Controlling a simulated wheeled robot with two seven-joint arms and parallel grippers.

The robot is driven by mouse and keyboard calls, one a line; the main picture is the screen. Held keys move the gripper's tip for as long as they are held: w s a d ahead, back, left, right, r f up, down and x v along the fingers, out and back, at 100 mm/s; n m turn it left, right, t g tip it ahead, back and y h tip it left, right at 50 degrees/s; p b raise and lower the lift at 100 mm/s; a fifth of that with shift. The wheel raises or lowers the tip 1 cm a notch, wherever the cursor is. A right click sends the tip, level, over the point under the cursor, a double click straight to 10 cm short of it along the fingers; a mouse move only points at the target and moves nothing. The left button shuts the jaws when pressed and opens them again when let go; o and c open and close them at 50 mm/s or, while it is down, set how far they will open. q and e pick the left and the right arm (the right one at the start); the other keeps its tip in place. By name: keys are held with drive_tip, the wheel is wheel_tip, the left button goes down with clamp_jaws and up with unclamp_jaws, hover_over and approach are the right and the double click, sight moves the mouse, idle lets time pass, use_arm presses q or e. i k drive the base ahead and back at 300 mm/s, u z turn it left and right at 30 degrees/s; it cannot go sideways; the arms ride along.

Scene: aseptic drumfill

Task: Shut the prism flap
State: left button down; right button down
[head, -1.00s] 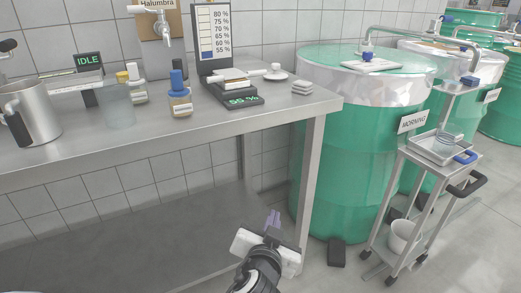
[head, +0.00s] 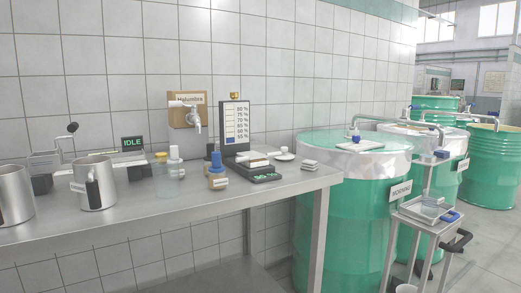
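The refractometer stands on the steel bench, with a black upright scale panel (head: 235,125) marked in percentages and a dark base (head: 262,175) with a small green readout. A small pale block with a brownish part (head: 257,161) sits on the base; it seems to be the prism area. At this size I cannot tell the flap apart or whether it is up or down. A small white dish with a knob (head: 285,155) is just right of it. Neither of my grippers is in view.
On the steel bench (head: 150,215) stand steel jugs (head: 95,183), a clear beaker (head: 166,182), a blue-capped bottle (head: 217,172) and a stack of white pads (head: 310,165). A tap (head: 192,113) is on the wall. Green drums (head: 345,220) and a trolley (head: 420,222) stand right.

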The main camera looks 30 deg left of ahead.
sight(247, 155)
drive_tip(key=u, duration=0.65)
drive_tip(key=i, duration=0.85)
drive_tip(key=u, duration=0.4)
